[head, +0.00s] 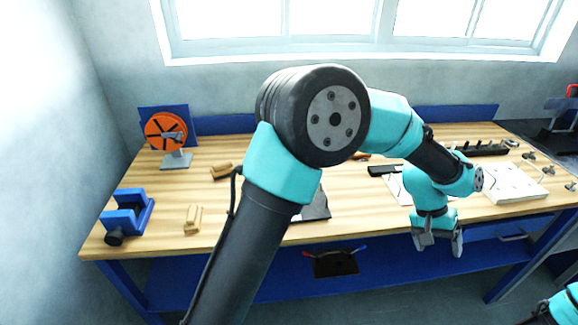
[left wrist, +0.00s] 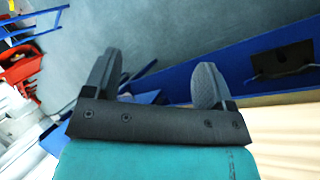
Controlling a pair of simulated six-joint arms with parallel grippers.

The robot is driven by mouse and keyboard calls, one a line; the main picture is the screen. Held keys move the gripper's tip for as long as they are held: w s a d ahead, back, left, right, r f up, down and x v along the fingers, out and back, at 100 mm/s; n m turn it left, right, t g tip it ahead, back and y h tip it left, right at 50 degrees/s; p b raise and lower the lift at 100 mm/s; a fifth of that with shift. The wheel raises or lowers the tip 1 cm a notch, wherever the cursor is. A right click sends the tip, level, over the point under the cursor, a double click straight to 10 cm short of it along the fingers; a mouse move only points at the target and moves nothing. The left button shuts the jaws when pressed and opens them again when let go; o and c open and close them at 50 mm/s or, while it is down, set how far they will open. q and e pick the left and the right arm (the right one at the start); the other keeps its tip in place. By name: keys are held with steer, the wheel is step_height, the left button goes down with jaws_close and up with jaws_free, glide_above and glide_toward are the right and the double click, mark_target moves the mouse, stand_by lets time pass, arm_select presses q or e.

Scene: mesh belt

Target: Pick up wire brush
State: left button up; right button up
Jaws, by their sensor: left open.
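I cannot clearly make out the wire brush. Two small wooden pieces, one near the front left of the bench (head: 193,220) and one behind it (head: 221,171), are too small to identify. A small brown-orange item (head: 361,156) shows behind my left arm. My left gripper (head: 438,243) points down, open and empty, at the bench's front edge on the right. In the left wrist view its two fingers (left wrist: 160,82) stand wide apart with nothing between them. My left arm hides the middle of the bench. My right gripper is out of view.
The wooden workbench (head: 160,205) carries a blue vise (head: 127,214) and an orange reel (head: 166,131) at left. A white board (head: 513,184) and black rack (head: 480,149) are at right.

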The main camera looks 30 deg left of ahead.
arm_select(q)
steer(key=w+a+r+m+t, duration=0.1)
steer(key=w+a+r, duration=0.1)
steer(key=w+a, duration=0.4)
steer(key=w+a+r+t, duration=0.1)
steer(key=w+a, duration=0.3)
steer(key=a, duration=0.5)
steer(key=w+a+r+m+y, duration=0.1)
steer(key=w+a, duration=0.1)
steer(key=a, duration=0.9)
steer(key=w+a+r+y, duration=0.1)
steer(key=w+a, duration=0.2)
steer(key=a, duration=0.7)
step_height(320, 180, up, 4)
steer(key=m+y, duration=0.2)
steer(key=y, duration=0.2)
glide_above(224, 163)
steer(key=shift+w+a+f, duration=0.15)
steer(key=shift+a, duration=0.05)
steer(key=shift+f, duration=0.15)
step_height(224, 163, down, 12)
